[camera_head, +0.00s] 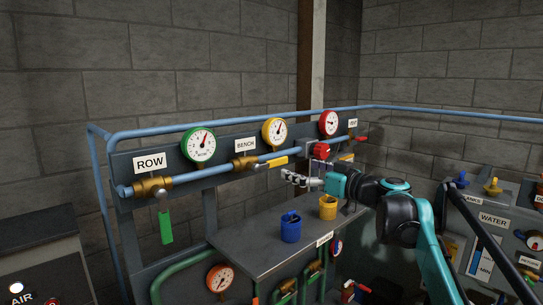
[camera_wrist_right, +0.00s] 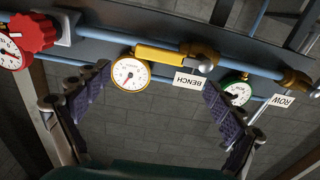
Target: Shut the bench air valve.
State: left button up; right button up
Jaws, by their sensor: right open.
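The bench air valve has a brass body (camera_head: 245,163) on the blue pipe, under the BENCH label (camera_head: 245,145). Its yellow lever (camera_head: 278,162) points right, lying along the pipe. In the right wrist view, the yellow lever (camera_wrist_right: 160,57) and the brass body (camera_wrist_right: 200,55) show ahead of the fingers, upside down. My right gripper (camera_head: 291,177) is just below and right of the lever, with its fingers towards the pipe. It is open and empty, fingers spread wide in the wrist view (camera_wrist_right: 157,82), apart from the lever. My left gripper is not in view.
The ROW valve (camera_head: 152,187) has a green lever (camera_head: 166,226) hanging down. A red knob (camera_head: 321,151) sits right of the bench lever. Gauges line the panel above. A blue cup (camera_head: 291,228) and a yellow cup (camera_head: 328,207) stand on the shelf (camera_head: 250,250) below my right gripper.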

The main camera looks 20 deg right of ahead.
aim_at(278, 162)
jog(key=p+x, duration=0.1)
jog(key=x, duration=0.6)
jog(key=shift+f, duration=0.1)
jog(key=shift+s, duration=0.1)
jog(key=c, duration=0.9)
jog(key=shift+s+r, duration=0.2)
jog(key=shift+s, duration=0.3)
jog(key=c, duration=1)
jog(key=shift+w, duration=0.1)
grip_shut()
jog(key=shift+w+f, duration=0.1)
